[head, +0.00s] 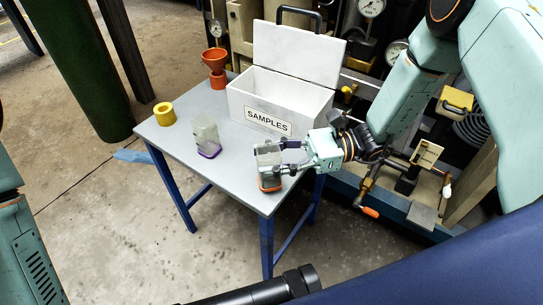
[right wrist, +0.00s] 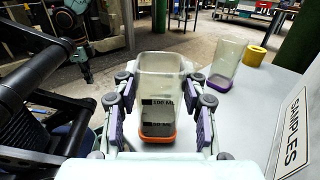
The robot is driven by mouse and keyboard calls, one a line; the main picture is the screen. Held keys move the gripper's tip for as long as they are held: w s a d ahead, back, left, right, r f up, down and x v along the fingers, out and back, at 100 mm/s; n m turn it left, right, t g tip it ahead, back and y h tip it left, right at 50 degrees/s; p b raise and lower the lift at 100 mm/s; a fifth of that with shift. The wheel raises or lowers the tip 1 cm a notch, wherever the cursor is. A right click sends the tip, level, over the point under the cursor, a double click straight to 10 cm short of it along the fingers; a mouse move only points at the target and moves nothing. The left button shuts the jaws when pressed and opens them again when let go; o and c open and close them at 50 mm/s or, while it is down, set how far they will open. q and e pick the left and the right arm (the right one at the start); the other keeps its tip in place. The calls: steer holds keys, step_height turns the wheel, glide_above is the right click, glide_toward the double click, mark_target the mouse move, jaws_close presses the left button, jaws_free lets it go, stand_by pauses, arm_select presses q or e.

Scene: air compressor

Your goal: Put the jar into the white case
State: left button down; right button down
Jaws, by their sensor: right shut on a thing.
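A clear jar with an orange end at the bottom (head: 268,157) is upright at the near right part of the grey table. My right gripper (head: 280,158) is shut on it, with a finger on each side. In the right wrist view the jar (right wrist: 160,90) sits between the purple finger pads, with dark print on its side. I cannot tell whether its orange end touches the table. The white case (head: 235,108), labelled SAMPLES, stands on the table behind the gripper with its lid up and its inside visible. Its labelled side shows in the right wrist view (right wrist: 291,150).
A second clear jar with a purple end (head: 206,135) stands left of the held jar. A yellow ring-like piece (head: 164,114) and an orange funnel (head: 215,58) are farther back on the grey table (head: 232,165). Machinery with gauges stands behind the case.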

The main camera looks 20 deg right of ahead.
steer(key=shift+f+b, duration=0.55)
steer(key=shift+f, duration=0.05)
steer(key=c, duration=0.7)
jaws_free()
steer(key=shift+o, duration=0.2)
steer(key=shift+d, duration=0.1)
steer(key=d, duration=0.7)
steer(key=shift+s+d+p, duration=0.4)
steer(key=shift+p, duration=0.05)
stand_by(0.5)
